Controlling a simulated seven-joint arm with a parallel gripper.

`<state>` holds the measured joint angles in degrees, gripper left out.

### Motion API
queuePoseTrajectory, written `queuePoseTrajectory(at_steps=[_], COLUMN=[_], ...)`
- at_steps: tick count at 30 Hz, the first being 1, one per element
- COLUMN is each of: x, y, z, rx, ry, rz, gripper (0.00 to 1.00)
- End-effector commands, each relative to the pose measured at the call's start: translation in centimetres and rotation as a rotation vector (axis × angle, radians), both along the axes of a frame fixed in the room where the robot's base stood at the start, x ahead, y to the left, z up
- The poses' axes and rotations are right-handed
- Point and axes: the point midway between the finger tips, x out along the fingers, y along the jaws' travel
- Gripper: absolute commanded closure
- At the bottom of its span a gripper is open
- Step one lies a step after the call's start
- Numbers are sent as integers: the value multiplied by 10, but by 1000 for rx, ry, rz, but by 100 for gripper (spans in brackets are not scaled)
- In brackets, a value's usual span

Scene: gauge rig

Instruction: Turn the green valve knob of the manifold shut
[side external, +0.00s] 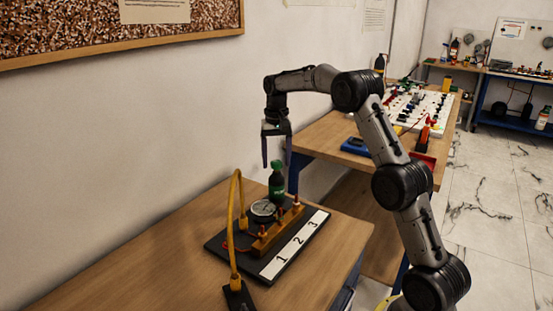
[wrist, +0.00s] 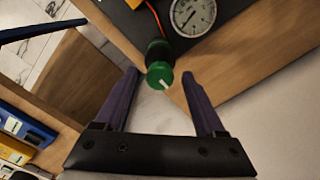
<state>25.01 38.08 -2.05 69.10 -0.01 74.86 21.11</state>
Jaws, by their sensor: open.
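The green valve knob (side external: 277,166) tops a dark upright body at the back of the manifold board (side external: 222,238). In the wrist view the knob (wrist: 160,75) shows from above, with a white mark on its top. My gripper (side external: 277,165) is open and points down, just above the knob. In the wrist view the fingers of my gripper (wrist: 160,80) stand apart to either side of the knob, with no contact visible. A round white gauge (side external: 263,208) sits beside the valve. A brass manifold block (side external: 277,230) stands in front, along a white strip numbered 1, 2, 3.
A yellow hose (side external: 235,225) arches over the board's left side. The wooden table (side external: 170,255) is clear to the left. A wall (side external: 130,120) rises close behind. A second bench (side external: 330,135) with a white board and tools stands behind right.

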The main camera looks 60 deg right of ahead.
Motion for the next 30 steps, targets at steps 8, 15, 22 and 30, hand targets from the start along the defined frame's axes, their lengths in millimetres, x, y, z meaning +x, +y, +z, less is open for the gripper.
queuePoseTrajectory(at_steps=[8, 15, 22, 30], x=[0, 0, 0, 0], y=[0, 0, 0, 0], z=[0, 0, 1, 1], rx=[0, 0, 0, -1], ry=[0, 0, 0, -1], rz=[0, 0, -3, -78], gripper=[51, 95, 100, 100])
